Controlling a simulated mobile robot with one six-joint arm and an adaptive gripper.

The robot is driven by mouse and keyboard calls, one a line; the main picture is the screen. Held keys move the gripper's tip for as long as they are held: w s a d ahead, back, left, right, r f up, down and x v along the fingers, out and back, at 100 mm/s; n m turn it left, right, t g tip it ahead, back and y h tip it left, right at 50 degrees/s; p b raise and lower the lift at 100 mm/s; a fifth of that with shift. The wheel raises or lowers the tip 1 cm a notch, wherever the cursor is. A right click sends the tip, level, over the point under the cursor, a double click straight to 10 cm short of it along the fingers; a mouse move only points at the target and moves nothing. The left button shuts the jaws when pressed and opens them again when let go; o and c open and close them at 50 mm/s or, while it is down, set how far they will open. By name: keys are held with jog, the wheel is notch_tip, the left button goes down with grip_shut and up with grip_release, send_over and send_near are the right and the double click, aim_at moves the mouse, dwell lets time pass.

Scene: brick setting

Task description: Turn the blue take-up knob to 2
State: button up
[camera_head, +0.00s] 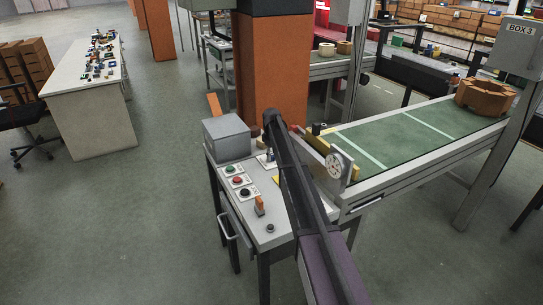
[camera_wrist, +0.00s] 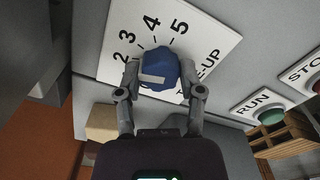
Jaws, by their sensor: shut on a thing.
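The blue take-up knob (camera_wrist: 158,62) sits on a white dial plate (camera_wrist: 194,28) in the wrist view. The numbers 2, 3, 4 and 5 show around its left and upper side. My gripper (camera_wrist: 160,68) is shut on the knob, with one finger on each side. A white mark on the knob points left, toward the side of the 2 or just below it; I cannot tell if it lines up exactly. The left finger covers the plate below the 2, and the right finger covers part of the "TAKE-UP" lettering. In the head view my arm hides the knob.
The green RUN button (camera_wrist: 271,117) and a STOP label (camera_wrist: 303,73) are right of the dial. In the head view, a grey box (camera_head: 226,138), several buttons and an orange-handled switch (camera_head: 260,206) stand near my arm. The green conveyor (camera_head: 400,135) carries a brown ring-shaped stack (camera_head: 486,97).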

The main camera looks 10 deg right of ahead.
jog(key=shift+s+n, duration=0.15)
jog(key=shift+n, duration=0.35)
jog(key=o, duration=1.2)
jog(key=shift+c, duration=0.2)
jog(key=shift+m, duration=0.4)
